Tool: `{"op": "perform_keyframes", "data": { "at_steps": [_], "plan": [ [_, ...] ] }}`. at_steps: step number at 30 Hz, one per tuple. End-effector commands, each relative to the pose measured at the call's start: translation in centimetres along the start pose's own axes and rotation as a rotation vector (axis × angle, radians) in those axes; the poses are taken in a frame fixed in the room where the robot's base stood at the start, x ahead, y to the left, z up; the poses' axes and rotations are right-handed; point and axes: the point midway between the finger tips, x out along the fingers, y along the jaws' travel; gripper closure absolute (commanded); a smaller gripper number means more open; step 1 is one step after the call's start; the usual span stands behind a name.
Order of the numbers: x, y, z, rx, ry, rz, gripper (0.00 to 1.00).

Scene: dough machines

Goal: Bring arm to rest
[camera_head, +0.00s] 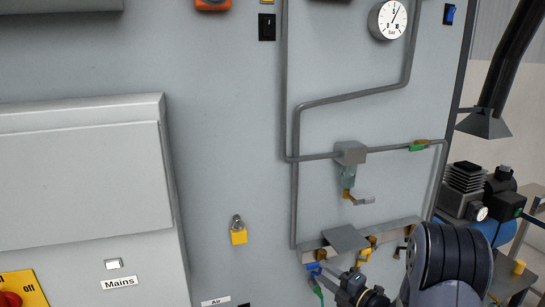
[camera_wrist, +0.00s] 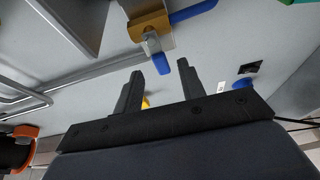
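My gripper (camera_wrist: 162,88) is open in the wrist view, its two dark fingers apart with nothing between them. A brass valve (camera_wrist: 150,25) with a blue lever (camera_wrist: 194,11) sits just beyond the fingertips on the grey panel. In the head view my dark arm (camera_head: 452,262) reaches in at the lower right, close to the row of valves. A blue lever (camera_head: 314,266) shows there beside it. The fingertips cannot be made out clearly in the head view.
The grey panel carries pipes (camera_head: 295,110), a gauge (camera_head: 387,19), a yellow padlock (camera_head: 238,231) and a grey box (camera_head: 85,180) at left. A metal bracket (camera_head: 345,238) juts out near my arm. A compressor (camera_head: 466,178) stands at right.

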Motion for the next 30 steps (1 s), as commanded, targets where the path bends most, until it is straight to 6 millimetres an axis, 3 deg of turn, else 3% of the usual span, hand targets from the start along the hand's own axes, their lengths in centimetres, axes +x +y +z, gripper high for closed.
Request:
{"op": "perform_keyframes", "data": {
  "at_steps": [8, 18, 30],
  "plan": [
    [5.3, 0.0, -0.1, -0.011, 0.002, -0.006, 0.62],
    [5.0, -0.9, 0.1, -0.211, -0.001, -0.088, 0.62],
    [4.9, -1.0, 0.1, -0.228, 0.0, -0.096, 0.62]
  ]
}}
